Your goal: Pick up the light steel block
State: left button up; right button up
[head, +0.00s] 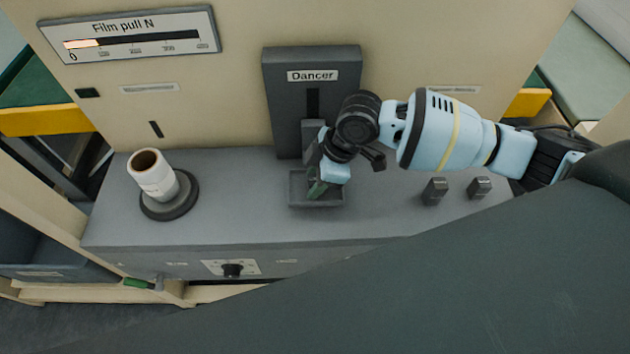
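Two small dark grey metal blocks stand on the grey bench top at the right: a left block (435,191) and a slightly smaller right block (479,188). I cannot tell from their look which is the light steel one. My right gripper (322,180) points down over a small grey tray (328,203) below the Dancer unit, left of both blocks and clear of them. A green piece shows at its fingertips. Its fingers are partly hidden, so I cannot tell whether they are open or shut. My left gripper is not in view.
The Dancer unit (285,85) rises on the beige panel behind the tray. A white roll (153,175) stands tilted on a round dark base (170,206) at the left. A film pull gauge (130,35) hangs upper left. Bench room between roll and tray is clear.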

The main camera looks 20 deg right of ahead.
aim_at(313, 184)
jog(key=c, duration=0.8)
grip_shut()
jog(key=shift+r, duration=0.1)
jog(key=shift+w+r, duration=0.1)
jog(key=shift+r, duration=0.45)
notch_tip(313, 184, up, 2)
jog(key=shift+r, duration=0.1)
jog(key=shift+s+a+r, duration=0.15)
jog(key=shift+s+a, duration=0.3)
jog(key=shift+s, duration=0.15)
jog(key=s+a+r, duration=0.1)
jog(key=s+a, duration=0.7)
jog(key=s, duration=0.3)
jog(key=shift+s+a+r+p, duration=0.15)
jog(key=shift+s+a+p, duration=0.2)
jog(key=shift+p, duration=0.1)
